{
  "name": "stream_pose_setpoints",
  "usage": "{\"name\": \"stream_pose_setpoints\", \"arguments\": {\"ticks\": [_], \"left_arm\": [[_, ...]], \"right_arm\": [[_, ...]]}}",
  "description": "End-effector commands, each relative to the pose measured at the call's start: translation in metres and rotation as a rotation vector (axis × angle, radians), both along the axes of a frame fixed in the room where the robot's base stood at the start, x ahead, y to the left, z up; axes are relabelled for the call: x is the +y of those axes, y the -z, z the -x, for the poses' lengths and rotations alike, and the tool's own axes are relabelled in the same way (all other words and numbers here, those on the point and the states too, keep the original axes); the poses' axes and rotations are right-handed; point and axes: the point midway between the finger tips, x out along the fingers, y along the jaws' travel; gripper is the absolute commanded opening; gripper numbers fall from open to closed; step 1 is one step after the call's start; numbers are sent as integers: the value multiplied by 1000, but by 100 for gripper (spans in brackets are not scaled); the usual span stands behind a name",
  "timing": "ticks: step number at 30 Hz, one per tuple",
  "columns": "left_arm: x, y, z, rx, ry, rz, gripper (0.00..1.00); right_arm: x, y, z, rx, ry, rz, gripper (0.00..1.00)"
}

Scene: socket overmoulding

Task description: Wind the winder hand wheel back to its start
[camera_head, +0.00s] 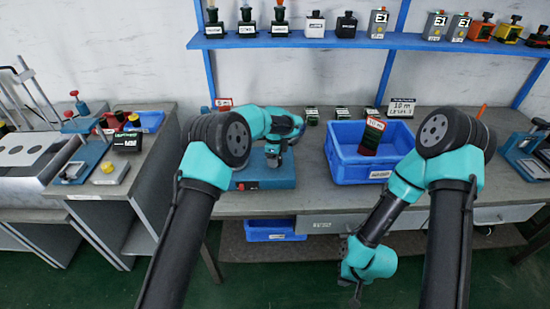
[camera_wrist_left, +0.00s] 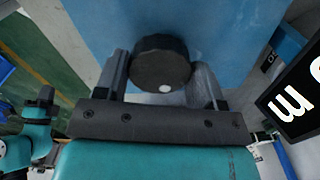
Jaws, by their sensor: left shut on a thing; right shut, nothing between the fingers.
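The winder (camera_head: 262,178) is a blue box on the bench, left of centre in the head view. Its hand wheel (camera_wrist_left: 160,62) is a dark round knob with a white dot near its lower edge in the left wrist view. My left gripper (camera_head: 275,160) is over the winder, and its two fingers (camera_wrist_left: 160,80) are shut on the wheel, one on each side. In the head view my arm and gripper hide the wheel. My right gripper (camera_head: 356,297) hangs low in front of the bench, shut and empty, away from the winder.
A sign (camera_head: 401,107) reading 10 m and small labelled items stand behind. A blue shelf (camera_head: 300,41) runs above. A side bench (camera_head: 110,190) stands left.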

Motion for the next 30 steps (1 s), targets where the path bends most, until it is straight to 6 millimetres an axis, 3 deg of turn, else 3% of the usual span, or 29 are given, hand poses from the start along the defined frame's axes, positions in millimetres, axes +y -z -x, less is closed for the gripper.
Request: {"name": "stream_pose_setpoints", "arguments": {"ticks": [30], "left_arm": [[0,-1,1,-1,-963,0,39]], "right_arm": [[0,0,0,0,0,0,0]]}}
